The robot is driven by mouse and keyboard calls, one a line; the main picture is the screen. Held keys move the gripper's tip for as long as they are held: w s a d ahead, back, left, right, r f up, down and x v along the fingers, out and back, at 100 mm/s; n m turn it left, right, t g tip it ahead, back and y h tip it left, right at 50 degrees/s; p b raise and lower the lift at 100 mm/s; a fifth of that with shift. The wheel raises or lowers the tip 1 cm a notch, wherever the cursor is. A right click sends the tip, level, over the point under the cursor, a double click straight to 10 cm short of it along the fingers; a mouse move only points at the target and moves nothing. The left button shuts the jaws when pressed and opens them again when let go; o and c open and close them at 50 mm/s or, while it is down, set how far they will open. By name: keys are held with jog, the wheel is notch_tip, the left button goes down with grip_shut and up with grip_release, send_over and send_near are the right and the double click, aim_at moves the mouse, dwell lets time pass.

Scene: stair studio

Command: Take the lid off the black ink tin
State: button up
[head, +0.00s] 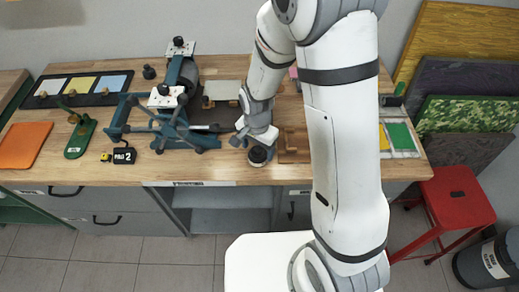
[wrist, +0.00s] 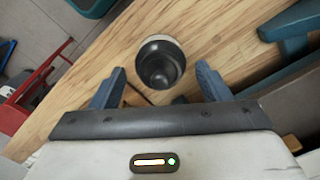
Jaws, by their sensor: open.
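The black ink tin (head: 258,157) stands near the front edge of the wooden bench, directly below my gripper (head: 259,143). In the wrist view the tin (wrist: 160,63) shows from above as a round, dark top with a raised knob in the middle and a thin pale rim at its upper edge. My gripper (wrist: 161,72) is open, with one blue finger to each side of the tin and a gap on both sides. The fingers do not appear to touch it. How high they are above it is hard to tell.
A teal press (head: 172,125) stands left of the tin, with a small black block marked "PRO 2" (head: 124,155) beyond it. A wooden block (head: 292,145) is close on the right. A red stool (head: 457,196) stands on the floor. Bare bench (head: 225,172) lies left of the tin.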

jog(key=shift+c, duration=0.3)
jog(key=c, duration=1)
